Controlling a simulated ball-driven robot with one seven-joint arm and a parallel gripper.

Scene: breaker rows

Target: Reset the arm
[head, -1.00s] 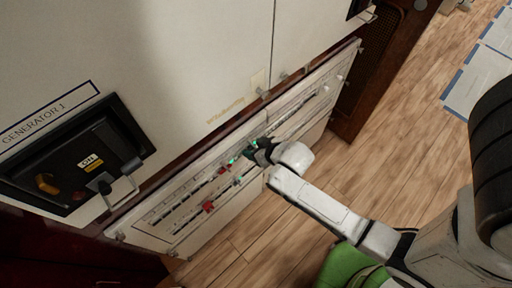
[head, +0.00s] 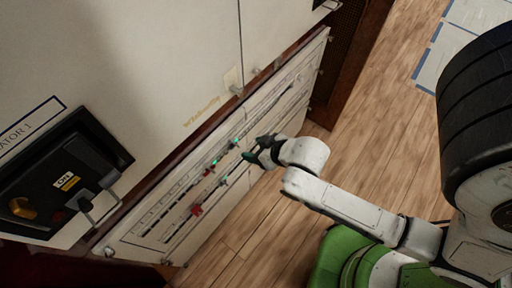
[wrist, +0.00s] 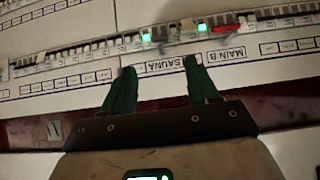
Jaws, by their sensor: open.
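My gripper (head: 256,150) is open and empty in the head view, held just in front of the breaker panel (head: 262,118) and apart from it. In the wrist view its two green fingers (wrist: 156,75) are spread below a row of breakers (wrist: 90,50). Green lights (wrist: 146,37) glow on that row, and a red breaker piece (wrist: 226,27) lies to their right. Upside-down labels read SAUNA and MAIN B. In the head view, green lights (head: 236,141) and a red piece (head: 196,210) show on the panel's two rows.
A black generator box (head: 65,180) with a metal handle sits on the cabinet at left. Wooden floor (head: 365,130) is clear to the right, with blue-edged sheets (head: 465,45) at the upper right.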

